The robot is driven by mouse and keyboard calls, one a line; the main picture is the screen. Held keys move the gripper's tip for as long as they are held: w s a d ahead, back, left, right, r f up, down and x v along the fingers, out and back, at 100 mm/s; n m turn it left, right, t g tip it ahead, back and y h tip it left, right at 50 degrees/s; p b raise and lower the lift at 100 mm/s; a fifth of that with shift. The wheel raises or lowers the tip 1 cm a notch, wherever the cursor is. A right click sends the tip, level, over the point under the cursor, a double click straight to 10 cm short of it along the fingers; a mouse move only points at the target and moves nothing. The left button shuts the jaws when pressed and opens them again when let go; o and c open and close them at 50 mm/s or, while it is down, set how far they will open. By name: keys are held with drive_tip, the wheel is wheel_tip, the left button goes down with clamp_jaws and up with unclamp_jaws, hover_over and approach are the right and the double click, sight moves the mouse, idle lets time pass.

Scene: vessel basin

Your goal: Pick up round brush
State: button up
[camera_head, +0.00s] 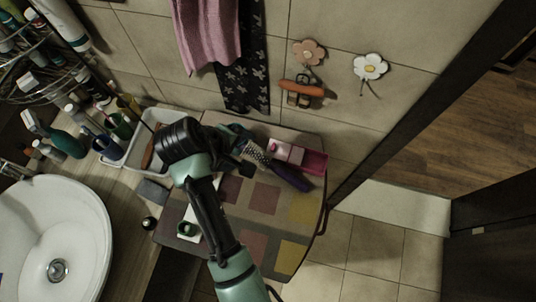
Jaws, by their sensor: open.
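The round brush (291,178) lies near the back right of the patterned counter top. It has a dark purple handle and a pale bristled head. The handle points toward the lower right, and the head is at the upper left. My gripper (242,158) is at the brush's left, close to the bristled head. It is open, with nothing seen between its fingers. The dark fingers are small here and partly blend with the things behind, so I cannot tell whether they touch the brush. My wrist hides part of the counter to the left.
A pink box (314,162) stands right beside the brush. A white tray (128,150) with bottles is behind my wrist at left. A white basin (45,235) is at far left. The patterned counter (262,199) is mostly clear in front of the brush. Towels (208,35) hang above.

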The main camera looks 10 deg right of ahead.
sight(248, 151)
drive_tip(key=shift+p+x, duration=1)
drive_tip(key=shift+x, duration=3.65)
drive_tip(key=shift+w+d+r, duration=0.1)
clamp_jaws()
